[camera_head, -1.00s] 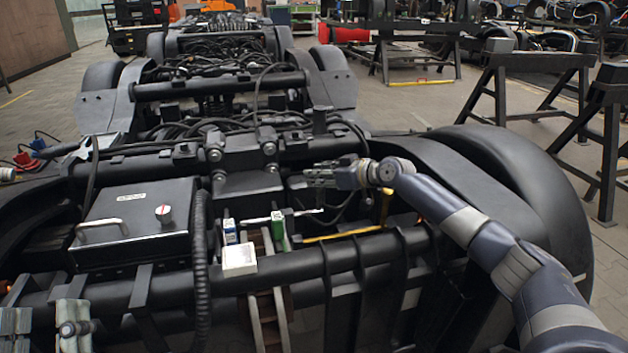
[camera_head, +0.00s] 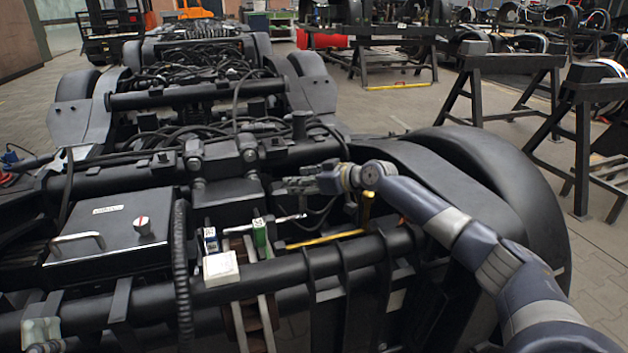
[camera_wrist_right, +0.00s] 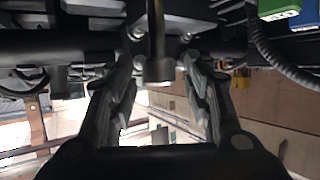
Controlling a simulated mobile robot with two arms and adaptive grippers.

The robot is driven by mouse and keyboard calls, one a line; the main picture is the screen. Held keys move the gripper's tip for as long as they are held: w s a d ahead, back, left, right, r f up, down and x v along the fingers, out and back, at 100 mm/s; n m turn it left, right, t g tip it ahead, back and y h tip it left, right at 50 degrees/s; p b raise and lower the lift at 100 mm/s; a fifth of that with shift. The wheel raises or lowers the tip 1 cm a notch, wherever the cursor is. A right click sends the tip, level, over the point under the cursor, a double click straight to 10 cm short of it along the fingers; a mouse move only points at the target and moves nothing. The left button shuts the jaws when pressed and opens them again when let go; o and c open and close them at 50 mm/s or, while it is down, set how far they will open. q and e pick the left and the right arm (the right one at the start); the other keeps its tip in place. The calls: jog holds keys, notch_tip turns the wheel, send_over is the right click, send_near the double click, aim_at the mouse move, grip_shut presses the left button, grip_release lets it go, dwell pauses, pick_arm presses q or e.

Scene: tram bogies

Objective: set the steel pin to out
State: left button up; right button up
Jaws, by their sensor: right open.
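My right gripper (camera_head: 285,186) reaches in from the right over the black bogie frame and points left at a black block (camera_head: 228,200). In the right wrist view its two fingers (camera_wrist_right: 160,85) are spread apart. A dark grey upright rod with a thicker end (camera_wrist_right: 157,50) shows between them, apart from both fingers. It could be the steel pin, but I cannot tell for sure. In the head view it is hidden or too small to pick out. A thin bright rod (camera_head: 291,218) lies beside a green box (camera_head: 260,233).
A black case (camera_head: 110,225) with a handle and knob is at left. A white box (camera_head: 220,268) sits near the front crossbar. Black hoses (camera_head: 183,270) and a yellow bar (camera_head: 325,239) are close by. A black trestle (camera_head: 510,65) stands on the right floor.

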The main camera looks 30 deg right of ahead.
jog(key=v, duration=1.1)
jog(key=shift+s, duration=0.3)
jog(key=shift+d+r, duration=0.1)
